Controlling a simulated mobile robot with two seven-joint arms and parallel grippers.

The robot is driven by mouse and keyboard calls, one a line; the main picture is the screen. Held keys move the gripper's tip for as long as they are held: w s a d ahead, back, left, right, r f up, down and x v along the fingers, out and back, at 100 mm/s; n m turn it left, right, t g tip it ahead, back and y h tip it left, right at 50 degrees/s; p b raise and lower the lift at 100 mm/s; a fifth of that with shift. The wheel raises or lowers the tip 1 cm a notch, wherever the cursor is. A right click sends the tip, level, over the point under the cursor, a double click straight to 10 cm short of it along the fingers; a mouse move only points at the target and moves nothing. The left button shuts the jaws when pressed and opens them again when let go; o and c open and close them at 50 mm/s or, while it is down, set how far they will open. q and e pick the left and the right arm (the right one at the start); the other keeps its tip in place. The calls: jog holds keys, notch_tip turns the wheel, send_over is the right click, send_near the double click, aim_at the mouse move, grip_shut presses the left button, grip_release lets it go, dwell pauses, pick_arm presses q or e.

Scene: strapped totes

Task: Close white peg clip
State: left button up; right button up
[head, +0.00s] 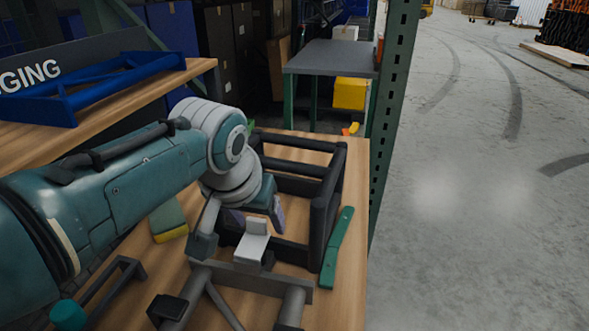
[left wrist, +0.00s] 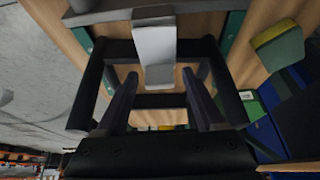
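The white peg clip (head: 252,248) sits on a grey bar of the fixture (head: 240,276) at the front of the wooden bench. Its upper part stands up from its lower block; I cannot tell its exact angle. In the left wrist view the clip (left wrist: 154,52) shows large, just beyond my fingertips. My left gripper (head: 257,212) points down just behind the clip, with one finger to each side. In the left wrist view the left gripper (left wrist: 160,103) is open, with nothing between its fingers. My right gripper is not in view.
A black open frame (head: 325,210) stands around the gripper's right and far side. A teal bar (head: 337,246) lies at the bench's right edge. A green and yellow sponge (head: 169,219) lies to the left. A blue rack (head: 95,85) is on the shelf. A green post rises beyond the bench.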

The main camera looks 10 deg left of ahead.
aim_at(250, 248)
pick_arm(q)
jog(key=shift+s+r+p, duration=0.15)
jog(key=shift+r+p, duration=0.35)
jog(key=shift+r, duration=0.1)
jog(key=p+v, duration=0.4)
jog(key=v, duration=0.4)
jog(key=shift+s+r, duration=0.25)
jog(key=shift+r, duration=0.05)
jog(key=s+a+r+m+g+p, duration=0.1)
jog(key=s+a+r+p, duration=0.15)
jog(key=s, duration=1.05)
jog(key=s+a+r+m+p, duration=0.1)
jog(key=s+a+r+p, duration=0.15)
jog(key=s, duration=0.95)
notch_tip(250, 248, up, 38)
jog(key=p, duration=3.7)
jog(key=shift+w, duration=0.2)
